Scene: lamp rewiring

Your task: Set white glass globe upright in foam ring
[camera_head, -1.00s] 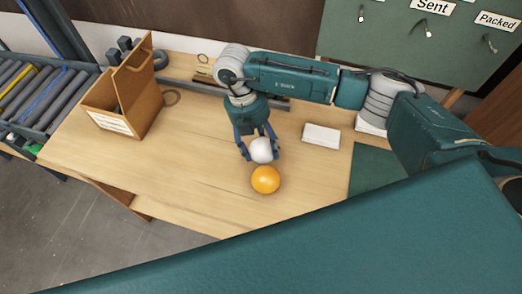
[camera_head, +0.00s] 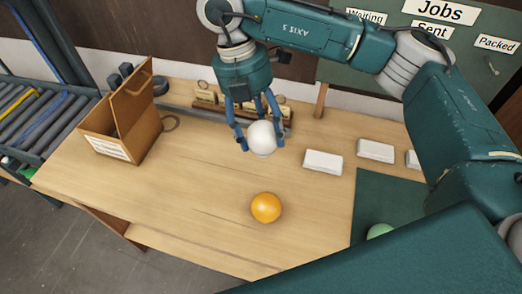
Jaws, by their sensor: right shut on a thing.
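The white glass globe (camera_head: 262,138) is held in my right gripper (camera_head: 260,134), whose blue fingers are shut around it. The globe hangs above the wooden table, clear of its top. An orange globe (camera_head: 266,208) rests on the table below and in front of it. I cannot make out a foam ring for certain; the orange globe may hide whatever it rests on. My left gripper is not in view.
A cardboard box (camera_head: 127,118) stands open at the left of the table (camera_head: 190,190). White blocks (camera_head: 323,162) lie at the right, by a green mat (camera_head: 385,200) with a pale green globe (camera_head: 379,231). A roller conveyor (camera_head: 40,110) is at far left. The table's middle is bare.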

